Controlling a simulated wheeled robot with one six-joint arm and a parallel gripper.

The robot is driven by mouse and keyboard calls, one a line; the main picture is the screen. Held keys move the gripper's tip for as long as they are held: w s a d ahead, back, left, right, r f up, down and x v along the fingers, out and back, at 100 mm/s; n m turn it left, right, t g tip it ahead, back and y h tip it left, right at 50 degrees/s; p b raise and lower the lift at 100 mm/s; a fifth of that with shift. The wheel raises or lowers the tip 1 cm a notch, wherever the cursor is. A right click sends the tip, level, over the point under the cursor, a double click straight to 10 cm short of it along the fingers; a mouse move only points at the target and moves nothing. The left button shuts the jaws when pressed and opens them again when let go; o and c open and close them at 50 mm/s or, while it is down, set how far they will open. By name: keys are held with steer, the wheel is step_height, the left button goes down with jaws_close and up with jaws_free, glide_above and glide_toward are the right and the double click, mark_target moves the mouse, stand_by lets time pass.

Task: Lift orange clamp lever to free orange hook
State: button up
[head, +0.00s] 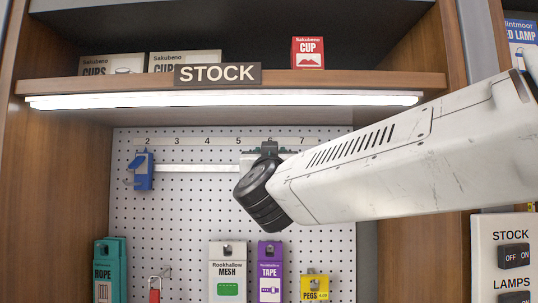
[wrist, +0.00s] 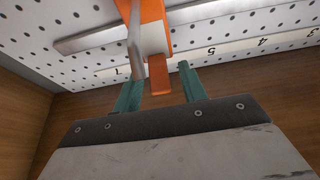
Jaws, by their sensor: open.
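The orange hook (wrist: 152,12) is on the rail at the top of the wrist view, with a pale block and a grey metal prong at its near side. An orange tab, which looks like its clamp lever (wrist: 159,80), sticks out from below the pale block. My gripper (wrist: 160,76) is open, its two teal fingers standing apart with the tab between them. I cannot tell whether either finger touches it.
A blue hook (head: 143,170) is on the left of the rail (head: 195,169). A lit shelf (head: 340,80) runs above the pegboard (head: 190,215). Packages such as the MESH box (head: 228,270) and TAPE box (head: 270,275) hang below. Wooden side panels border the bay.

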jaws_close()
steer(key=shift+d+r+g, duration=0.1)
steer(key=shift+r+g, duration=0.25)
steer(key=shift+g, duration=0.35)
steer(key=shift+w+r+g, duration=0.1)
steer(key=shift+r+g, duration=0.1)
steer(key=shift+g, duration=0.5)
steer(key=shift+w+r+g, duration=0.1)
steer(key=shift+r+g, duration=0.1)
steer(key=shift+g, duration=0.5)
jaws_free()
steer(key=shift+s, duration=0.1)
steer(key=s, duration=0.7)
steer(key=shift+s+a, duration=0.2)
steer(key=shift+s, duration=0.15)
